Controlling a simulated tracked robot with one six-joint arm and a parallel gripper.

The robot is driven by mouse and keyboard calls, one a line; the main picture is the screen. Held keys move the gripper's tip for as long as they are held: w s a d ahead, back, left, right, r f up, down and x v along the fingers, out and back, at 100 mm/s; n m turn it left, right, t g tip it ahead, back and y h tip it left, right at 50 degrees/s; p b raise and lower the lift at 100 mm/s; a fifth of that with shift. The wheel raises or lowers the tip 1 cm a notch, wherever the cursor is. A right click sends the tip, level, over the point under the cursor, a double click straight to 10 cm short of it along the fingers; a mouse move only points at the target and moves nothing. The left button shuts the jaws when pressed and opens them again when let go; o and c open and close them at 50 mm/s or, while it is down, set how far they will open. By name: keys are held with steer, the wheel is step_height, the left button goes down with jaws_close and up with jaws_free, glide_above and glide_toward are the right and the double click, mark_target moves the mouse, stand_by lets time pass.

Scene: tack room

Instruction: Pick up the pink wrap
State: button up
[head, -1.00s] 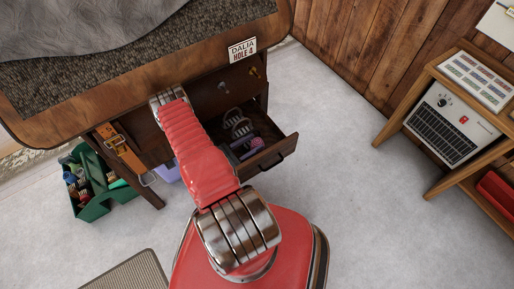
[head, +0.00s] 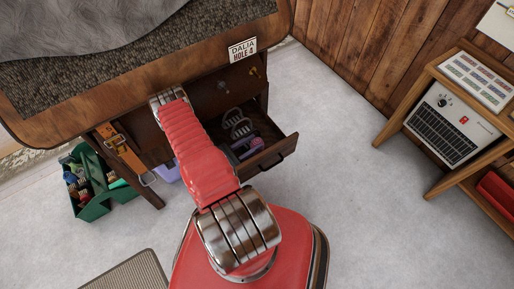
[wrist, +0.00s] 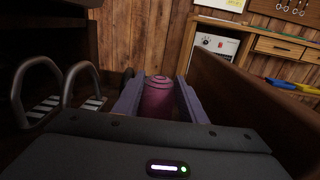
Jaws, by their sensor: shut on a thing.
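The pink wrap (wrist: 158,97) is a rolled, ridged cylinder standing between my gripper's two purple-grey fingers in the wrist view. My gripper (wrist: 158,104) is shut on it, with a finger against each side. The lower part of the wrap is hidden behind the gripper body. In the head view a small bit of the pink wrap (head: 257,143) shows inside the open wooden drawer (head: 274,157).
Metal stirrups (wrist: 40,92) stand close on the left in the wrist view, in the drawer (head: 238,124). The drawer's wooden wall (wrist: 235,90) rises close on the right. A green caddy (head: 98,198) and an orange strap (head: 122,150) are left of the arm. Open floor lies right.

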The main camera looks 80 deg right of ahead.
mark_target(252, 147)
steer(key=shift+r, duration=5)
